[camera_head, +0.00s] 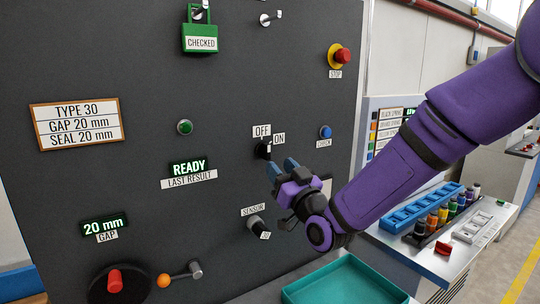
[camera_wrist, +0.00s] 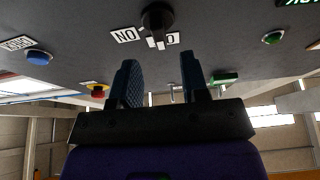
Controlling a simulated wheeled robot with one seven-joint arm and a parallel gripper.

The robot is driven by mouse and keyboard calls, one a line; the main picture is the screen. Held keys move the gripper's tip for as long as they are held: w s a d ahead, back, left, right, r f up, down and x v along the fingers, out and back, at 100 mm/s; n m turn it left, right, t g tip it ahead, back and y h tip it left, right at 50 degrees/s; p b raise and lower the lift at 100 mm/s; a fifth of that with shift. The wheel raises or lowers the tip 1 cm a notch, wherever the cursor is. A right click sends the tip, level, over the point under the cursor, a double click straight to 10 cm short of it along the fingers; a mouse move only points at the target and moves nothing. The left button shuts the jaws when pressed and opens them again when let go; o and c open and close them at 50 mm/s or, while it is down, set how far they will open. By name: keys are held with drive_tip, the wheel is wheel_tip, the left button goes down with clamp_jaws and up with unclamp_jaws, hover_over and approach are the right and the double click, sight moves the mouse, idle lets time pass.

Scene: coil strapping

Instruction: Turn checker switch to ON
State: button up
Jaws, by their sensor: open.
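The checker switch (camera_head: 264,150) is a black knob on the dark panel, with an OFF label (camera_head: 262,131) above it and an ON label (camera_head: 279,139) to its upper right. In the wrist view the knob (camera_wrist: 157,17) appears upside down at the top, its bar partly covering the OFF label and beside the ON label (camera_wrist: 125,35). My gripper (camera_head: 283,167) is open and empty, just below and right of the knob. In the wrist view the two fingers (camera_wrist: 158,65) stand apart, with the knob beyond their tips, roughly between them; no contact shows.
A sensor knob (camera_head: 255,222) sits below the switch, a blue button (camera_head: 325,132) to its right and a red stop button (camera_head: 342,56) above right. A READY display (camera_head: 189,167) is at left. A teal tray (camera_head: 345,283) lies below my arm.

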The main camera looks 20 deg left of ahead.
sight(269, 153)
drive_tip(key=x, duration=0.5)
drive_tip(key=shift+w+a, duration=0.25)
drive_tip(key=shift+w, duration=0.05)
clamp_jaws()
